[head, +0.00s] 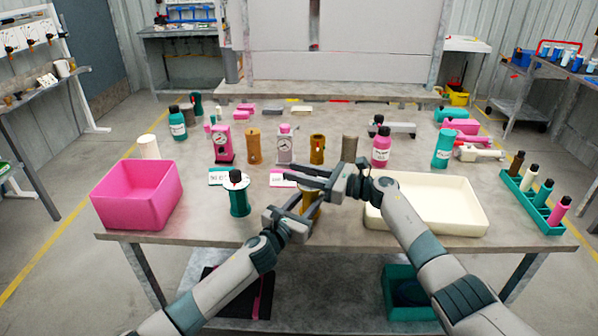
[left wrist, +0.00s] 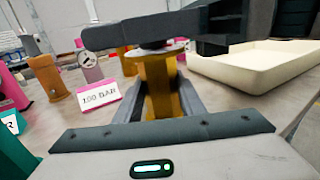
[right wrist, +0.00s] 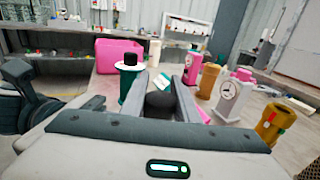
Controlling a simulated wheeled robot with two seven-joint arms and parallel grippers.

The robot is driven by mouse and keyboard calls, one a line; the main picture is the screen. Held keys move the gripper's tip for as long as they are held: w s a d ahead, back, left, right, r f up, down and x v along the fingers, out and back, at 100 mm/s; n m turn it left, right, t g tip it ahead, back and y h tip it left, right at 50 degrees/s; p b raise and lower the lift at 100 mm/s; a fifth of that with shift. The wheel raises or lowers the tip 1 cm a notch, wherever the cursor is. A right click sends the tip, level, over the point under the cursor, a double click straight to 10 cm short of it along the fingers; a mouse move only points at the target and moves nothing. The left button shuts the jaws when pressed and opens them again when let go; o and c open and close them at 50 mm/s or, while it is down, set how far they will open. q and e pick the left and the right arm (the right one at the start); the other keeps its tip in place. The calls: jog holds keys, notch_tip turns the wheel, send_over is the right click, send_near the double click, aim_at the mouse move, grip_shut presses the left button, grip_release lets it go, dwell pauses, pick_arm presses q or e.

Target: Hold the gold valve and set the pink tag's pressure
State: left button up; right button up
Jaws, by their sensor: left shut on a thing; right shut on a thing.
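The gold valve (head: 313,207) stands near the table's front edge, mostly hidden by my grippers in the head view. In the left wrist view, my left gripper (left wrist: 158,108) is shut around its gold body (left wrist: 158,80). My right gripper (head: 318,180) comes in from the right above it. In the right wrist view, my right gripper (right wrist: 163,95) is shut on the valve's black knob (right wrist: 160,104). The pink tag (head: 283,179) lies behind the valve, partly covered by my right gripper. In the left wrist view the tag (left wrist: 100,97) carries a BAR figure, hard to read exactly.
A teal valve (head: 239,200) with a black knob stands left of my grippers, by a teal tag (head: 220,177). A pink bin (head: 130,205) is at left, a cream tray (head: 440,226) at right. Gauges and cylinders stand behind, including a white-grey gauge (head: 285,148).

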jog(key=shift+s+f+n+g+y, duration=0.15)
jog(key=shift+n+g+y, duration=0.15)
jog(key=shift+n+g, duration=0.55)
jog(key=shift+s+g, duration=0.1)
jog(key=shift+g, duration=0.25)
jog(key=o, duration=1.1)
jog(key=v, duration=1.2)
jog(key=shift+d, duration=0.1)
jog(key=shift+c, duration=0.2)
